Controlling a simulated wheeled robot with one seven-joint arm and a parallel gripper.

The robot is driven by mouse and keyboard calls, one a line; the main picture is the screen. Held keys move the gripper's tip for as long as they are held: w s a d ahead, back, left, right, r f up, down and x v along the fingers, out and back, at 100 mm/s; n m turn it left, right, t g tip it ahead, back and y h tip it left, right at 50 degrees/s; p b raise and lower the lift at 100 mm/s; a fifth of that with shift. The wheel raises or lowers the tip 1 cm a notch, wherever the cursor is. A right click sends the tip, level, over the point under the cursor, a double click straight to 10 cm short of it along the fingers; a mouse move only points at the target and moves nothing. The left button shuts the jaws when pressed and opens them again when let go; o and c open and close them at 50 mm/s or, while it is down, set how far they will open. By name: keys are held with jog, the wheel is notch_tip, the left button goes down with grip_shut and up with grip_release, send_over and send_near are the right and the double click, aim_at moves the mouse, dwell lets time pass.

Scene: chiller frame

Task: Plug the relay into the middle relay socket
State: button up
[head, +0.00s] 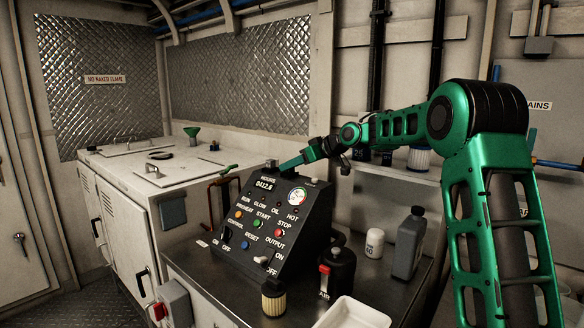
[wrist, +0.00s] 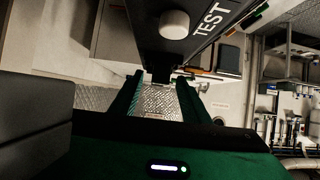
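My gripper (head: 283,164) reaches left over the top of the black control console (head: 262,235). In the wrist view its two green fingers (wrist: 159,85) stand apart. A small dark block (wrist: 159,74) shows between the fingertips, against the dark underside of a black part. I cannot tell whether it is held or is the relay. A small dark piece (head: 271,163) also shows at the fingertips in the head view. I cannot make out the middle relay socket in either view. A black face marked TEST with a pale round knob (wrist: 174,24) fills the top of the wrist view.
The console stands on a metal bench with a black bottle (head: 338,272), a filter (head: 273,298), a white tray (head: 352,314), a grey jug (head: 408,243) and a white jar (head: 375,242). A white cabinet (head: 125,200) stands at left.

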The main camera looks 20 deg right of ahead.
jog(key=shift+d, duration=0.1)
jog(key=v, duration=1)
jog(key=shift+s+d, duration=0.15)
jog(key=shift+s, duration=0.15)
